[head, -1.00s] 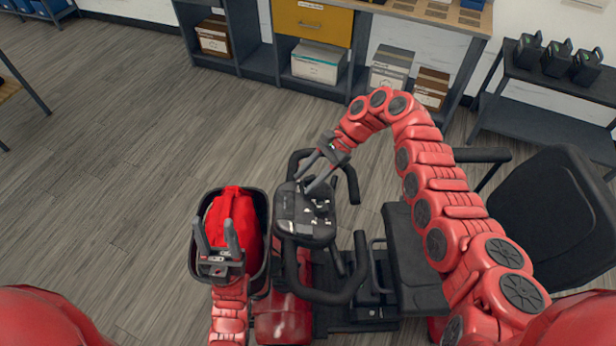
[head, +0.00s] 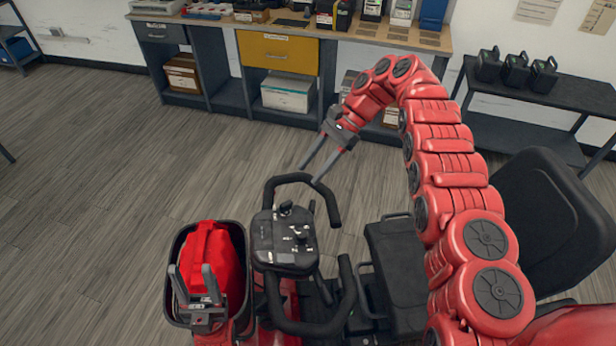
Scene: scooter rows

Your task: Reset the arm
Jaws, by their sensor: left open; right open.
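My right arm arches in from the right, and its gripper (head: 312,175) is open and empty. It hangs above and beyond the scooter's control panel (head: 284,240), near the far handlebar loop; I cannot tell whether it touches the handlebar. My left gripper (head: 194,284) is open at the near side of the scooter's dark basket (head: 176,247), its fingers pointing up. A red bag (head: 211,256) sits in the basket, partly behind the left fingers. I cannot tell whether these fingers touch it.
The scooter's black seat (head: 548,215) stands at the right. A workbench (head: 350,33) with a yellow drawer (head: 277,54) runs along the back. A dark shelf (head: 560,90) holds several black units. The floor (head: 90,170) at the left is clear.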

